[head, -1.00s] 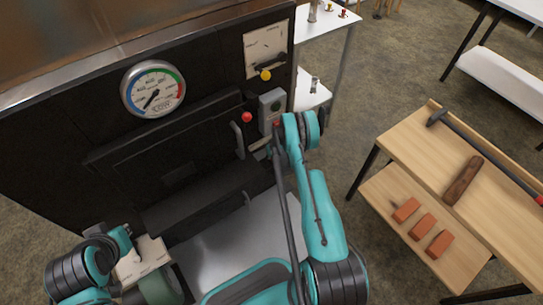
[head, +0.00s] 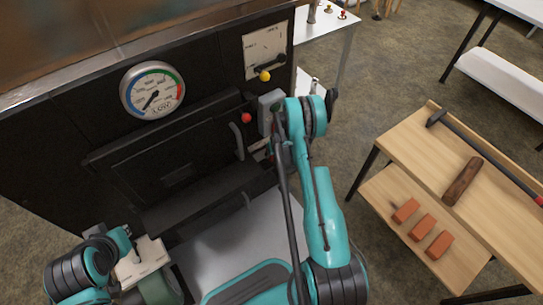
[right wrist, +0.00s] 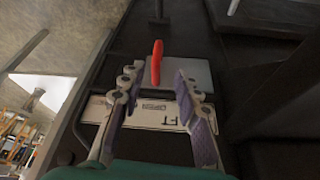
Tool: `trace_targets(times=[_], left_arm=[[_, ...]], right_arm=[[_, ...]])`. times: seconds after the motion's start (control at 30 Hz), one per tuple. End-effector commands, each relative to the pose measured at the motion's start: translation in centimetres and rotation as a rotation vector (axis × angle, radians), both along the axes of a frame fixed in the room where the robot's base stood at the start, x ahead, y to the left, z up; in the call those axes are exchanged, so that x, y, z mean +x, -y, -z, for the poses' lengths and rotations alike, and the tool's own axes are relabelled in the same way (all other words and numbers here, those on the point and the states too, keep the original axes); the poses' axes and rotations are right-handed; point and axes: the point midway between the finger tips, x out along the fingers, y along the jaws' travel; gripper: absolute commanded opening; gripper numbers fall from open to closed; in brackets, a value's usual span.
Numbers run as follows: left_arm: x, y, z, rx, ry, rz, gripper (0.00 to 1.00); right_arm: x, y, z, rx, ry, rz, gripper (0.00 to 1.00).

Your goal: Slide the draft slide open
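In the right wrist view, a red handle (right wrist: 157,62) stands up in front of a grey plate (right wrist: 178,72), which I take to be the draft slide. A white label plate (right wrist: 150,114) with partly covered lettering lies nearer the camera. My right gripper (right wrist: 157,80) is open, with one finger on each side of the red handle; I cannot tell whether either touches it. In the head view, my right arm hides most of this spot, beside the black evaporator front (head: 105,150).
The door has a dark curved handle (head: 237,140) and a red knob (head: 246,118) close to my right wrist. A grey box (head: 268,108) is beside it. Above are a dial gauge (head: 152,90) and a yellow-knobbed lever (head: 264,76). A wooden bench (head: 440,150) stands at the right.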

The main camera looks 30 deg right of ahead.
Motion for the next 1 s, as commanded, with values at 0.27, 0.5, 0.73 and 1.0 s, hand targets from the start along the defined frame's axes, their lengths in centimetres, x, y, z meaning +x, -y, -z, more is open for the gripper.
trace_targets(times=[0.27, 0.5, 0.73, 1.0], left_arm=[[0.0, 0.0, 0.0, 0.000, 0.000, 0.000, 0.00], [0.0, 0.0, 0.0, 0.000, 0.000, 0.000, 0.00], [-0.2, 0.0, 0.0, 0.000, 0.002, 0.000, 0.00], [-0.1, 0.0, -0.1, 0.000, 0.002, 0.000, 0.00]], right_arm=[[-1.6, -0.3, -3.9, 0.001, 0.000, -0.001, 0.33], [-1.9, -0.3, -4.5, 0.001, 0.000, -0.001, 0.33], [-1.8, -0.3, -4.5, 0.001, 0.000, -0.001, 0.33], [-1.9, -0.3, -4.5, 0.001, 0.000, -0.001, 0.33]])
